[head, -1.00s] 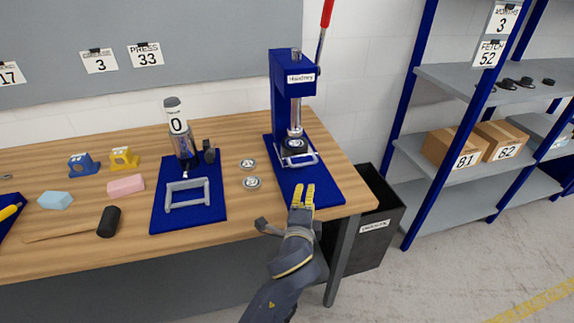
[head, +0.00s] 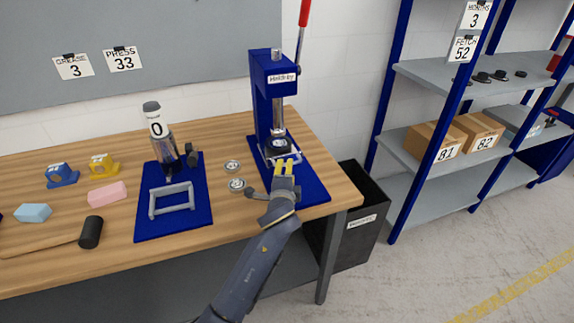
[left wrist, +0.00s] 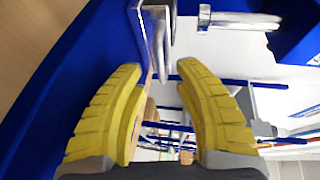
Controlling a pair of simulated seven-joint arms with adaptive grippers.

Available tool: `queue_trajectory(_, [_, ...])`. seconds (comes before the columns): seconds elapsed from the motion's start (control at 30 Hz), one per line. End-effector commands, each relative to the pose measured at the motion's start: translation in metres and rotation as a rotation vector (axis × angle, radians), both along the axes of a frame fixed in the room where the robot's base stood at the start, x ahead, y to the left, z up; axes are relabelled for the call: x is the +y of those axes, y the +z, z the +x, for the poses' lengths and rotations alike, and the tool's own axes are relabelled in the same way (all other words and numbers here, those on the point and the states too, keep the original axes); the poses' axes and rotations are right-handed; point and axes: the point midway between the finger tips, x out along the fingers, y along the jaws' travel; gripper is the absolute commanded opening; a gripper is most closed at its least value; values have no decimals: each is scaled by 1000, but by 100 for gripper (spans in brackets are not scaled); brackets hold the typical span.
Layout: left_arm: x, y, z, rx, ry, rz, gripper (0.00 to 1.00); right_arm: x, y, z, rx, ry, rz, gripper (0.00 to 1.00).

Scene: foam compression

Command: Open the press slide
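The blue arbor press (head: 262,95) stands at the right end of the workbench on a blue base (head: 312,188). Its slide is low at the foot of the column, with a silver U-shaped handle (head: 297,157) at the front and a dark round piece (head: 278,146) on it. My left gripper (head: 284,166) is over the base, right at the handle. In the left wrist view my yellow fingers (left wrist: 160,72) are apart, with the metal handle (left wrist: 158,42) just beyond the tips, near the gap. I cannot tell whether they touch it. My right gripper is in neither view.
To the left are a second blue base with a grey frame (head: 152,200) and a cylinder gauge, and two round metal discs (head: 237,185). A black bin (head: 352,220) stands right of the bench. The press lever (head: 302,35) rises above.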

Motion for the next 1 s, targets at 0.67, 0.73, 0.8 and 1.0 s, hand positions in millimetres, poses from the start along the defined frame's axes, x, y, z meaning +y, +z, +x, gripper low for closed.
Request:
queue_trajectory(0.67, [-3,-8,46,-1,0,0,32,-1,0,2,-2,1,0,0])
queue_trajectory(0.73, [-3,-8,46,-1,0,0,32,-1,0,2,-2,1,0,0])
queue_trajectory(0.8, [-3,-8,46,0,0,0,32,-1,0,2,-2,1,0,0])
queue_trajectory(1.0, [-3,-8,46,0,0,0,18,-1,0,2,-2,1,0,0])
